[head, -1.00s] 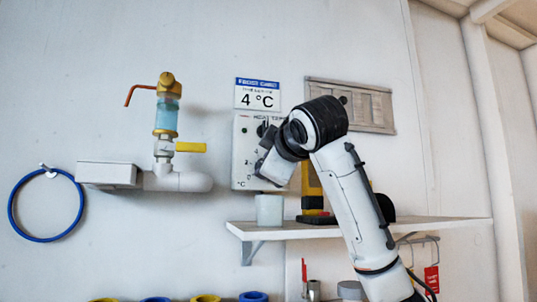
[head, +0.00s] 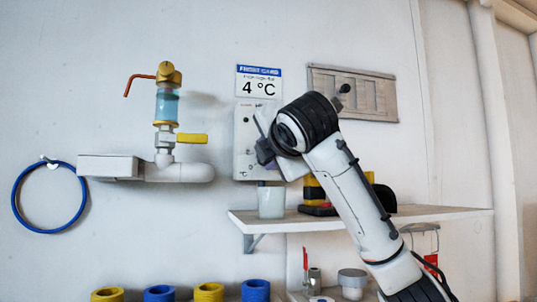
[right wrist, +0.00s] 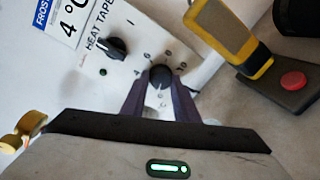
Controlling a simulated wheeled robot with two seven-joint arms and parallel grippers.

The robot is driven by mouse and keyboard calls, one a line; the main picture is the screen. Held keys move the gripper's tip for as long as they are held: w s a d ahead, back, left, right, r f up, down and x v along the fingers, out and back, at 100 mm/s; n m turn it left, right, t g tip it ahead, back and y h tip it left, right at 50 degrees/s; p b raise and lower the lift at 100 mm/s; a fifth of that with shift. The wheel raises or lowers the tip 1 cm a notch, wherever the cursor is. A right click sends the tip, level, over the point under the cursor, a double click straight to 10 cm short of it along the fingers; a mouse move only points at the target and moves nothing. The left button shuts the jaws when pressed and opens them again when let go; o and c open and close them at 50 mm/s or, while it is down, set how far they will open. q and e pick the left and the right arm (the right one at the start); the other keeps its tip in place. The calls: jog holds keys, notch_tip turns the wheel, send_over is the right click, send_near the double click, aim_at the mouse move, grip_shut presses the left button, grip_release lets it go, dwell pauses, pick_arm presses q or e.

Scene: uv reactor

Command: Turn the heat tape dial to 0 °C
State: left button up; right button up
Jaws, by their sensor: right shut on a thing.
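The heat tape panel (head: 243,150) is a pale box on the wall, partly hidden by my right arm. In the right wrist view its face (right wrist: 140,35) shows a black switch knob, a green light and numbers around the heat tape dial (right wrist: 161,77). The dial is a round black knob. My right gripper (right wrist: 160,88) is shut on it, with one dark finger on each side. I cannot tell which number the dial points to. The gripper tips are hidden in the head view. My left gripper is not in view.
A sign reading 4 °C (head: 259,82) hangs above the panel. A white cup (head: 271,202) and a yellow-and-black device (right wrist: 222,32) with a red button stand on the shelf (head: 420,214). A pipe with a yellow-handled valve (head: 191,138) is on the left.

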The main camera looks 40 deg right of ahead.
jog(key=shift+f+n, duration=0.15)
jog(key=shift+n, duration=0.75)
jog(key=shift+f+n, duration=0.15)
jog(key=shift+n, duration=0.75)
jog(key=o, duration=1)
jog(key=shift+o, duration=0.2)
jog(key=shift+r, duration=0.1)
jog(key=b+v, duration=0.2)
jog(key=v, duration=0.8)
jog(key=shift+b, duration=0.35)
jog(key=shift+a, duration=0.15)
jog(key=shift+s, duration=0.1)
